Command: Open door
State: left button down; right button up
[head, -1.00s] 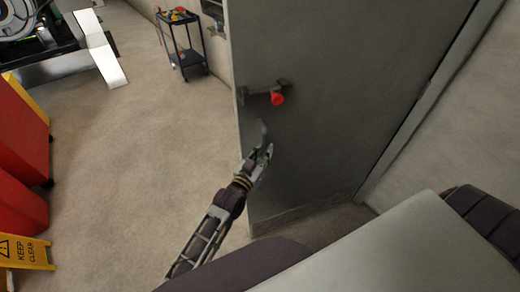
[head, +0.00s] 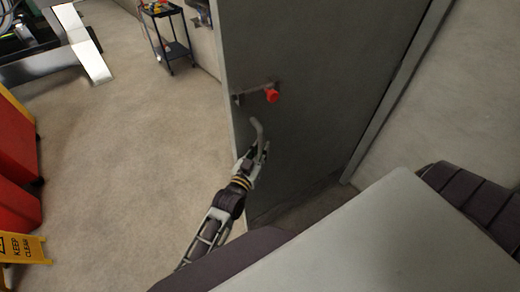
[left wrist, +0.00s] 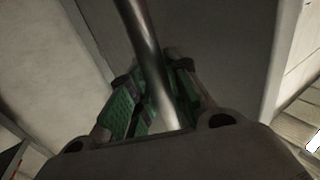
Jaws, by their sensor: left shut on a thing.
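The grey door (head: 310,90) fills the middle of the head view. Its left edge stands free, with open floor beyond it. A lever with a red knob (head: 272,96) sits near that edge. My left gripper (head: 256,146) is in front of the door, below the red knob, at a curved grey metal bar (head: 257,130). In the left wrist view the green-padded fingers (left wrist: 155,100) are closed around a shiny metal bar (left wrist: 145,40). Where the bar joins the door is not clear. My right gripper is not in view.
A small black cart (head: 168,35) with tools stands at the back. Red cabinets (head: 15,165) and a yellow "keep clear" sign (head: 22,248) are at the left. The floor (head: 130,150) between them and the door is clear. A door frame (head: 395,95) and pale wall lie at the right.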

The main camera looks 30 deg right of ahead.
pick_arm(q)
jog(key=c, duration=1.3)
grip_release()
jog(key=shift+s+a, duration=0.1)
jog(key=shift+a, duration=0.05)
jog(key=shift+v, duration=5.85)
jog(key=shift+a, duration=0.1)
